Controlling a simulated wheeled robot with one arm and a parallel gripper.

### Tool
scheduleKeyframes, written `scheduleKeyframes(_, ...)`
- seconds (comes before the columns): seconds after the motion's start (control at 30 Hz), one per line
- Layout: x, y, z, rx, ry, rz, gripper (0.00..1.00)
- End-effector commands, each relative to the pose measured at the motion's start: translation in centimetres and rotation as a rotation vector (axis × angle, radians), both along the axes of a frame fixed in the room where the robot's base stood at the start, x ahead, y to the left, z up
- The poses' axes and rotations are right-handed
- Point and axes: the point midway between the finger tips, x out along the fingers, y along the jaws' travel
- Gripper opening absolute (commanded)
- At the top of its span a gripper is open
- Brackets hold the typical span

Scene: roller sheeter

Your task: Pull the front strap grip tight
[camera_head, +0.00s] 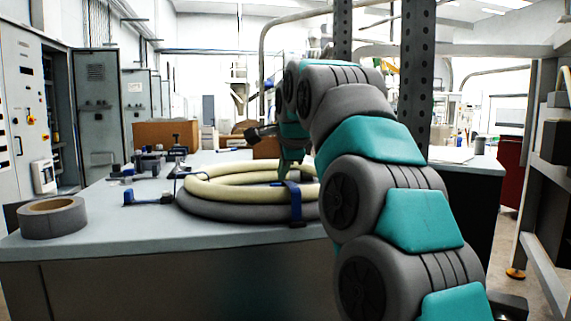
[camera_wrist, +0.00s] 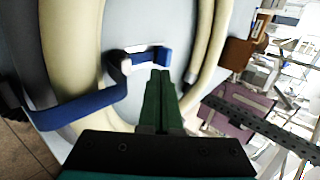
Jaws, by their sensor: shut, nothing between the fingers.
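A coil of cream and grey hose (camera_head: 225,187) lies on the table. A blue front strap (camera_head: 296,204) wraps over the coil's near side. In the wrist view the strap (camera_wrist: 85,108) crosses the cream hose to a pale fitting, and its short blue end piece (camera_wrist: 152,55) sticks out inside the coil. My gripper (camera_head: 284,176) is over the coil, close behind the front strap. In the wrist view the gripper (camera_wrist: 160,75) has its green fingers shut and empty, with the tips just beside the blue end piece. Whether they touch it I cannot tell.
A tape roll (camera_head: 52,217) stands at the table's left front corner. A blue and dark clamp-like piece (camera_head: 148,197) lies left of the coil, with several small tools behind. Cardboard boxes (camera_head: 166,134) stand farther back. A perforated dark post (camera_head: 416,80) rises at the right.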

Motion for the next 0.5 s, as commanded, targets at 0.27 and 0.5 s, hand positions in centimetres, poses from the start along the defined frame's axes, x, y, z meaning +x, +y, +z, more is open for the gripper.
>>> scheduleKeyframes(0.27,3.3,1.0,-3.1,0.000,-0.001,0.001,0.00)
scheduleKeyframes(0.5,4.2,1.2,-4.0,0.001,-0.002,0.000,0.00)
